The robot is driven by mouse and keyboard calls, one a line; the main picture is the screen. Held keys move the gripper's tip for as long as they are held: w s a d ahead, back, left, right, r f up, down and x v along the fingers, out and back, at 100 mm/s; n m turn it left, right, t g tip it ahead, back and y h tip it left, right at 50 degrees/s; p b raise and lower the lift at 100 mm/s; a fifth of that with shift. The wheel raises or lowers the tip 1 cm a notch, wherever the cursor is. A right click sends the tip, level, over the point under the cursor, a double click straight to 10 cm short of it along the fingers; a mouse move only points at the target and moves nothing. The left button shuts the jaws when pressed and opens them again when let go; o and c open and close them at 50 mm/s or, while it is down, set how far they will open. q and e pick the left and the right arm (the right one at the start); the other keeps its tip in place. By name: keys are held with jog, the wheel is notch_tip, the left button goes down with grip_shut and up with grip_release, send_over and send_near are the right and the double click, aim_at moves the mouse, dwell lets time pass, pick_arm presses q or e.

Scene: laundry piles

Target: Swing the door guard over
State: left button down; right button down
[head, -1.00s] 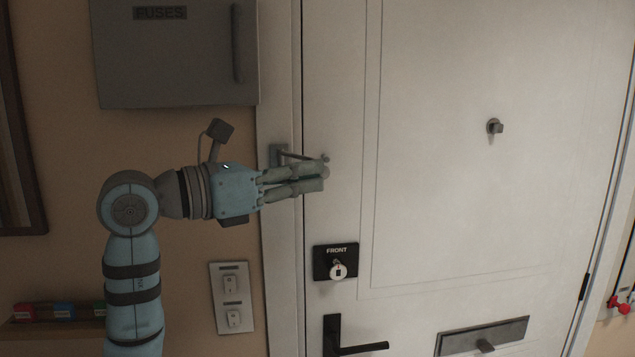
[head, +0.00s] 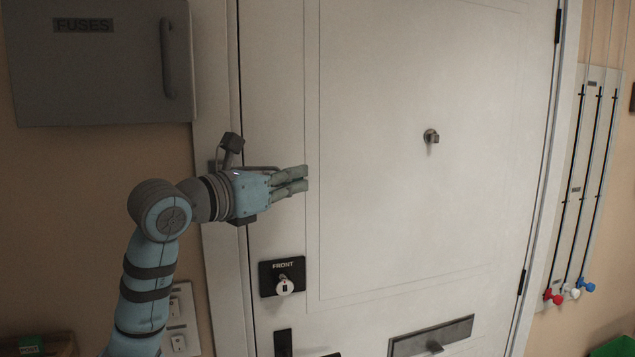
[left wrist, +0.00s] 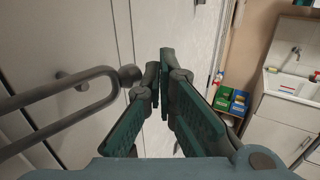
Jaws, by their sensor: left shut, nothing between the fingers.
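The door guard (head: 262,168) is a thin grey metal bar by the left edge of the white door (head: 370,220). It reaches from the frame over the door gap, partly hidden behind my left gripper (head: 306,179). In the left wrist view the guard (left wrist: 62,118) is a long grey loop at the left, with a round knob (left wrist: 130,75) at its tip. A short post (left wrist: 68,80) on the door shows through the loop. I cannot tell whether the loop is seated around it. My left gripper (left wrist: 166,75) is shut and empty, right of the loop. My right gripper is out of view.
A grey fuse box (head: 100,80) hangs left of the door. Below the guard are a lock labelled FRONT (head: 282,276) and a mail slot (head: 432,338). A thumb knob (head: 431,136) sits mid-door. Pull rods (head: 575,200) hang on the right wall.

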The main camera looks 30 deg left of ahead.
pick_arm(q)
jog(key=shift+w+a, duration=0.25)
jog(key=shift+w, duration=0.25)
jog(key=shift+w+a, duration=0.25)
jog(key=shift+w, duration=0.3)
jog(key=s+d, duration=0.9)
jog(key=s, duration=0.1)
jog(key=shift+s+d, duration=0.15)
jog(key=shift+d, duration=0.1)
